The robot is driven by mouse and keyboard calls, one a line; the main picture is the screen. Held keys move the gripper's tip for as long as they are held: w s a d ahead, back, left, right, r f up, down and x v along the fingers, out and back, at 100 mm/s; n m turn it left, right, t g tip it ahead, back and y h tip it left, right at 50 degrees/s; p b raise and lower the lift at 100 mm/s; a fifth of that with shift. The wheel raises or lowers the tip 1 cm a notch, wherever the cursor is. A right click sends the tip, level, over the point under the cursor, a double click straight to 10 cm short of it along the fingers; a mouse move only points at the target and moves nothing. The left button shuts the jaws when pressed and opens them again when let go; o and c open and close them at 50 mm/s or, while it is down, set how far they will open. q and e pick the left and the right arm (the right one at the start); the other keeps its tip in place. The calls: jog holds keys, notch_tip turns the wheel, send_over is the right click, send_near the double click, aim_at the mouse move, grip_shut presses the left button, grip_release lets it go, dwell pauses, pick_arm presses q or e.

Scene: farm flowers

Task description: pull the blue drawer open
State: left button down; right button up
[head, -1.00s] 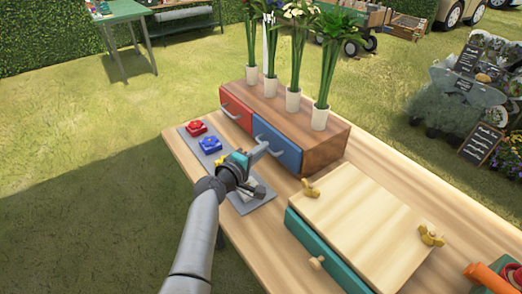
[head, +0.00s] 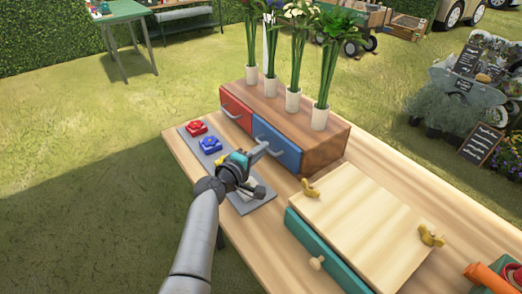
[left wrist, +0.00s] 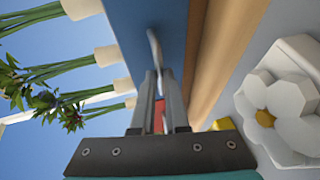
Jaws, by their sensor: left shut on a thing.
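The blue drawer (head: 280,147) is in the wooden cabinet (head: 325,148), right of the red drawer (head: 236,112). Its front looks about flush with the red one, with no clear gap. My left gripper (head: 257,152) reaches its grey handle. In the left wrist view my left gripper (left wrist: 159,78) is shut on the handle (left wrist: 153,48), and the blue front (left wrist: 125,20) lies just beyond. The fingers hide part of the handle. My right gripper is not in view.
A grey panel with red (head: 197,128) and blue (head: 210,145) flower buttons lies left of the cabinet. A white flower (left wrist: 275,112) is close beside my gripper. Several vases stand on the cabinet. A pale wooden box with a green drawer (head: 318,248) stands nearer, right of my arm.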

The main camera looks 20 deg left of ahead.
pick_arm(q)
jog(key=shift+s+f, duration=0.1)
jog(key=s+a, duration=0.4)
jog(key=s, duration=0.1)
jog(key=s+a, duration=0.2)
jog(key=s, duration=0.1)
jog(key=shift+s+a+p, duration=0.25)
jog(key=shift+a+p, duration=0.05)
jog(key=c, duration=0.9)
grip_release()
jog(key=v, duration=1.5)
jog(key=shift+a, duration=0.1)
